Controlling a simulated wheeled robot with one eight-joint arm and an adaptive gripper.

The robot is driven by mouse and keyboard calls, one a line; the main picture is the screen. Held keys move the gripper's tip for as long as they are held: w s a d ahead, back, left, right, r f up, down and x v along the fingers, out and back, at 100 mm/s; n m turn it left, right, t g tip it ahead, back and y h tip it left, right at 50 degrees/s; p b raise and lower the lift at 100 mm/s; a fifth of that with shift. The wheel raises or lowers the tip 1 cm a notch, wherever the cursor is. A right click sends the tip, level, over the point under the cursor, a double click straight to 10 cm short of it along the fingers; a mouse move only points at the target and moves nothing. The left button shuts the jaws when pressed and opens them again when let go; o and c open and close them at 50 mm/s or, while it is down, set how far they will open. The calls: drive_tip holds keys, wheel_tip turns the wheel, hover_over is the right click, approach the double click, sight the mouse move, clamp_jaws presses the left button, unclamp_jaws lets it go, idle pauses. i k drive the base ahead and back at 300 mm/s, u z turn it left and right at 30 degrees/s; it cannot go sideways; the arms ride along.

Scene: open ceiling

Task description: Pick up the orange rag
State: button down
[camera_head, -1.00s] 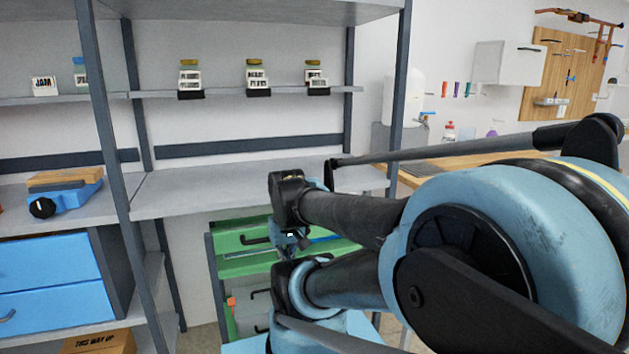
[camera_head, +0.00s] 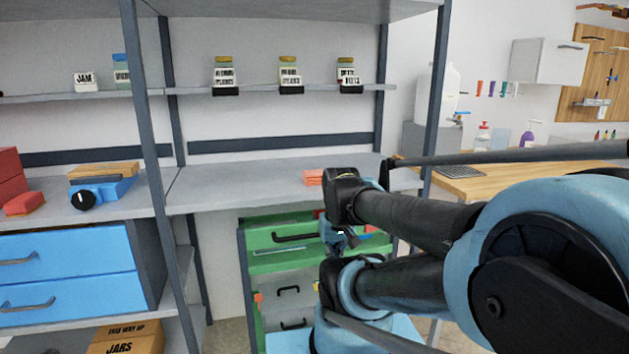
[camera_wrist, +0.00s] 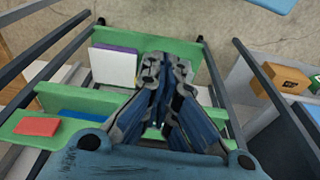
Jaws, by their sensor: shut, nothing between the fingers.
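A small folded orange cloth, which looks like the orange rag (camera_head: 313,177), lies on the grey shelf (camera_head: 240,186) in the head view. It is just left of my arm's dark joint, which may hide part of it. My gripper (camera_wrist: 166,72) shows in the wrist view with its fingers together and nothing between them. It is over the green cabinet (camera_wrist: 185,48) and apart from the rag. I cannot make out the rag for certain in the wrist view.
In the wrist view a flat red item (camera_wrist: 36,126) lies on the green surface. A shelf post (camera_head: 148,150) stands left of the rag. Blue drawers (camera_head: 65,270) and a cardboard box (camera_head: 127,338) are at left. The shelf left of the rag is clear.

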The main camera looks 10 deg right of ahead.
sight(309, 177)
drive_tip(key=u, duration=0.6)
drive_tip(key=k, duration=0.95)
drive_tip(key=z, duration=0.45)
